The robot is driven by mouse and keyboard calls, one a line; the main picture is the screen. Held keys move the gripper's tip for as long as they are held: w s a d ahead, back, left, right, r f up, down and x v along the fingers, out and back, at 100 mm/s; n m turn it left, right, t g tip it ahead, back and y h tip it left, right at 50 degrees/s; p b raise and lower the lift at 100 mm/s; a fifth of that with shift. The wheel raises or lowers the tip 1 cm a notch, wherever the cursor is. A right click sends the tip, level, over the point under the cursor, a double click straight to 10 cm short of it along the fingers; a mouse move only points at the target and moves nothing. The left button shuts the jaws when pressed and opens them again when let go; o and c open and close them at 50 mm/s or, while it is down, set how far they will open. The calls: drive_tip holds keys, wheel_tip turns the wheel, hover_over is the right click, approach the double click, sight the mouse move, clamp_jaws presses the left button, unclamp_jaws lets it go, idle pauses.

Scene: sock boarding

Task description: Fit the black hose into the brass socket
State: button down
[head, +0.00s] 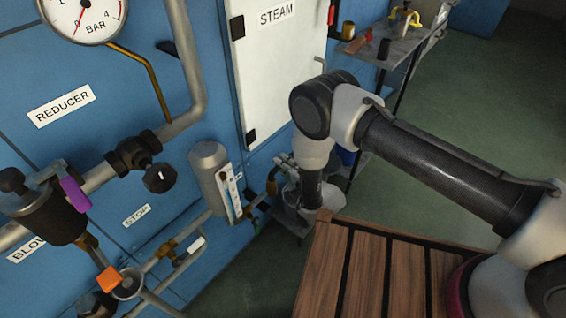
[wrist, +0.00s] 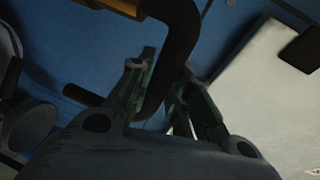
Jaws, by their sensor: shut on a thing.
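In the wrist view, my gripper (wrist: 167,66) is shut on the black hose (wrist: 181,40), which passes between its two fingers. Above the fingers the hose bends over to the left. At the top edge it meets a brass-coloured piece (wrist: 112,5), cut off by the frame. I cannot tell whether this piece is the brass socket, or whether the hose sits inside it or only against it. In the head view, a small brass fitting (head: 272,184) shows low on the blue panel, left of my arm's end. My fingers are not clear there.
The blue panel carries a gauge (head: 83,12), pipes, valves and a grey cylinder with a sight glass (head: 230,193). A white STEAM door (head: 276,65) is behind my arm. A slatted wooden top (head: 372,270) lies in front. A side table (head: 395,42) stands at the back right.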

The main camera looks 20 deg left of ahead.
drive_tip(key=c, duration=1.2)
unclamp_jaws()
drive_tip(key=shift+c, duration=0.2)
drive_tip(key=v, duration=0.7)
drive_tip(key=shift+s+d, duration=0.15)
drive_tip(key=shift+s, duration=0.05)
